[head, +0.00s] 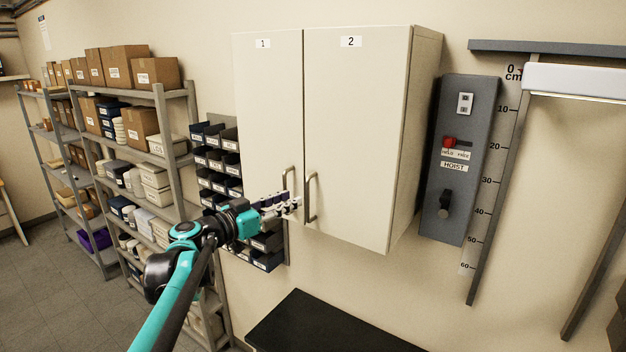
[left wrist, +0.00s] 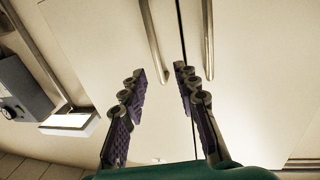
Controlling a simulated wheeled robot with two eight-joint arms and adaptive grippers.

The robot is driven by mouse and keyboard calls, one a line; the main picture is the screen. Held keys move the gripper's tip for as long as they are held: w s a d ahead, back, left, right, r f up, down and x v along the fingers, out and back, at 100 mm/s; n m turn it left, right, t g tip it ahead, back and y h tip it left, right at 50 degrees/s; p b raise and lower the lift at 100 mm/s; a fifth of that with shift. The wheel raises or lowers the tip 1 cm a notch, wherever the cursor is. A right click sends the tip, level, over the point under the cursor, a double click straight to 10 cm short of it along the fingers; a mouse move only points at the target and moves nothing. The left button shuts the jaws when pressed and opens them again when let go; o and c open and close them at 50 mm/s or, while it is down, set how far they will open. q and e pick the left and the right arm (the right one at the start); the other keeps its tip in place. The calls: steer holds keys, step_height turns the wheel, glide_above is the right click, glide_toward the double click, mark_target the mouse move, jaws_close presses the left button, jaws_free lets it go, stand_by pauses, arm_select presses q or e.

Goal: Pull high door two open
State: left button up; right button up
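High door two (head: 352,130) is the wide cream cabinet door labelled 2, and it is closed. Its dark upright bar handle (head: 311,197) is near its lower left edge. In the left wrist view this handle (left wrist: 152,45) runs down towards the gap between my fingers. My left gripper (head: 292,205) is open at the lower ends of the handles, just left of door two's handle. In the left wrist view its purple-padded fingers (left wrist: 160,88) are apart, with nothing gripped. I cannot tell whether the handle's end lies between them in depth. My right gripper is not in view.
Door one (head: 268,110), closed, has its own handle (head: 288,180) close beside door two's. A grey hoist panel (head: 462,160) is right of the cabinet. Small bins (head: 215,165) and shelves with boxes stand left. A black tabletop (head: 325,325) lies below.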

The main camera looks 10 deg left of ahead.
arm_select(q)
steer(key=p, duration=0.1)
glide_above(308, 218)
steer(key=shift+w+a+f, duration=0.1)
steer(key=shift+w+a, duration=0.1)
steer(key=shift+w, duration=0.15)
steer(key=shift+s+d, duration=0.1)
jaws_close()
